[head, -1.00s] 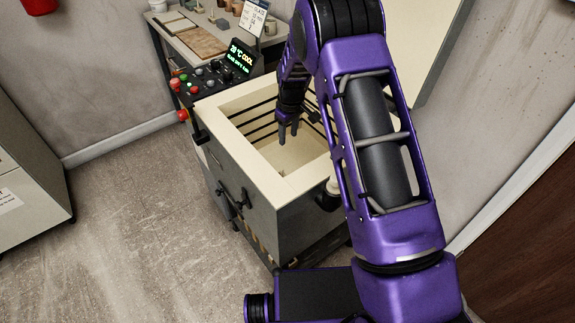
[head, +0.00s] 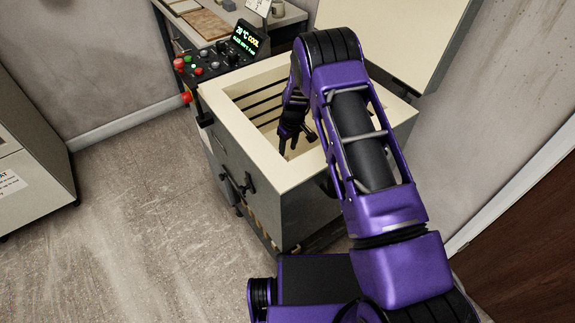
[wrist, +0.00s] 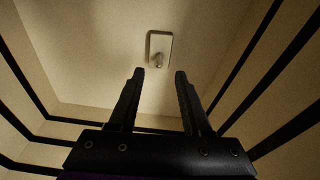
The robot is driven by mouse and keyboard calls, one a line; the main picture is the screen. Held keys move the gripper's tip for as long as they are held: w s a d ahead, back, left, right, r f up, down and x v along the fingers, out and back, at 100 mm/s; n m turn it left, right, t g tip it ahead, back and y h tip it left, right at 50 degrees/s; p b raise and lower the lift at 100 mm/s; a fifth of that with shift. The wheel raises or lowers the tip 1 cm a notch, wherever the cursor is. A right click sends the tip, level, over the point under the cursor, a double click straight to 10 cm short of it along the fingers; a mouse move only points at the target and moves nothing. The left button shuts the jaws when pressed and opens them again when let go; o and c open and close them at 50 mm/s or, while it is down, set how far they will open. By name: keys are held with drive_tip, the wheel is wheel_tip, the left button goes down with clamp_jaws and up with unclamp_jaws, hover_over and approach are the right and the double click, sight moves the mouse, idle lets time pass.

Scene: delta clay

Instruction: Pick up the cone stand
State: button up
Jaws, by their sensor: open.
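The cone stand (wrist: 159,43) shows in the wrist view as a small pale rectangular plate with a short upright piece on it. It rests on the kiln floor, ahead of the fingertips and centred between them. My gripper (wrist: 159,74) is open and empty, with its two dark fingers spread. In the head view my gripper (head: 288,150) reaches down into the open kiln (head: 272,177). The cone stand cannot be made out in the head view.
The kiln walls surround my gripper, with dark element rows (wrist: 268,75) along them. The raised lid (head: 395,35) stands behind. A control box (head: 222,55) with a lit display sits at the kiln's left back. A shelf table (head: 205,20) stands beyond.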

sight(288, 155)
wheel_tip(288, 155, down, 5)
drive_tip(key=shift+w+a+b, duration=0.1)
drive_tip(key=shift+w+b, duration=0.05)
drive_tip(key=shift+b, duration=0.2)
clamp_jaws()
